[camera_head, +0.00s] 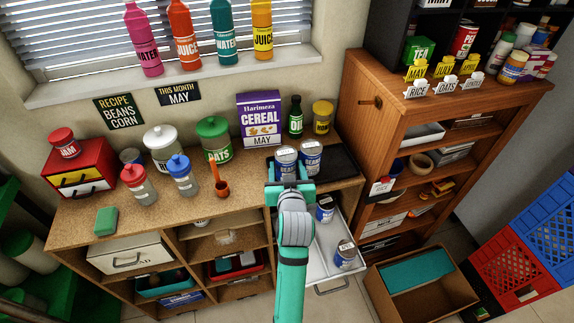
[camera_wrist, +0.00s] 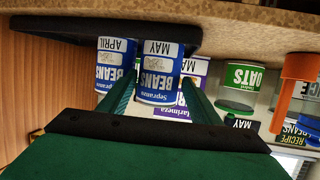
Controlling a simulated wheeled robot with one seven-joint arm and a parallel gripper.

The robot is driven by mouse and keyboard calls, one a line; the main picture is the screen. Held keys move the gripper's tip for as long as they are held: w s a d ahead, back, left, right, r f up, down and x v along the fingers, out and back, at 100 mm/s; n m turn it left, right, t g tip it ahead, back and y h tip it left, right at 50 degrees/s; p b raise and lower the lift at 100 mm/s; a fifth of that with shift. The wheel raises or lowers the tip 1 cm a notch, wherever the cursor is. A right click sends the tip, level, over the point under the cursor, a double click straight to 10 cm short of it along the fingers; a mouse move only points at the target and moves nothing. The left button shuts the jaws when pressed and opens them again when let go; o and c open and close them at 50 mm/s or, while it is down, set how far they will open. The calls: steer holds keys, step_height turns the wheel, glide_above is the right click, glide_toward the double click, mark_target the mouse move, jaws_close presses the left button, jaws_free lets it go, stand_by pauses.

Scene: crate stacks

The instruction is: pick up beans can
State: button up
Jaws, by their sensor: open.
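A blue and white beans can (camera_head: 286,163) marked MAY stands on a black tray (camera_head: 338,163) on the counter. It also shows in the upside-down wrist view (camera_wrist: 159,84), between the fingers of my gripper. A second beans can (camera_head: 310,157) marked APRIL stands close to its right; it appears left of it in the wrist view (camera_wrist: 114,66). My gripper (camera_head: 289,184) is open, with its green fingers (camera_wrist: 160,76) on either side of the MAY can. I cannot tell whether they touch it. Two more blue cans (camera_head: 325,209) (camera_head: 346,256) are in the open white drawer below.
A purple cereal box (camera_head: 260,121), an oil bottle (camera_head: 295,117) and a yellow jar (camera_head: 322,116) stand behind the cans. The oats jar (camera_head: 214,139) and an orange ladle (camera_head: 221,187) are to the left. The drawer (camera_head: 322,271) juts out below my arm. A wooden shelf (camera_head: 395,110) stands at right.

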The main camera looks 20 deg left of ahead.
steer(key=shift+w+a+f, duration=0.1)
steer(key=shift+w+a, duration=0.1)
steer(key=shift+w, duration=0.15)
steer(key=shift+d, duration=0.1)
steer(key=c, duration=1)
